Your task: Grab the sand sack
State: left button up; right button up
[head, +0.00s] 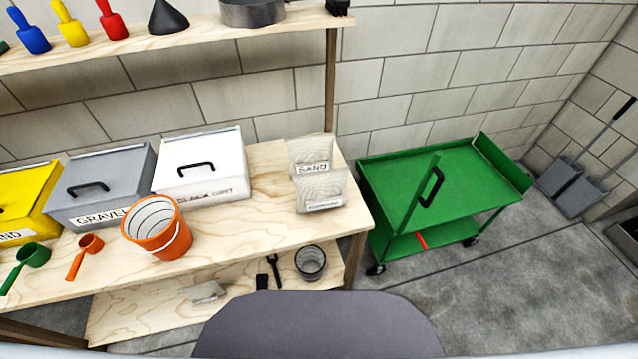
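A yellow bin (27,200) at the left edge, cut off by the frame, has a label of which "ND" shows. Neither of my grippers is in view.
The wooden workbench (265,235) also holds a grey GRAVEL bin (105,180), a white bin (205,170), an orange bucket (157,230) and scoops. A green cart (400,180) stands right of it. Two shovels (580,190) lean at the far right. Floor (490,300) is clear at front right.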

aim_at(306, 154)
jog(key=k+l, duration=0.6)
jog(key=k, duration=0.2)
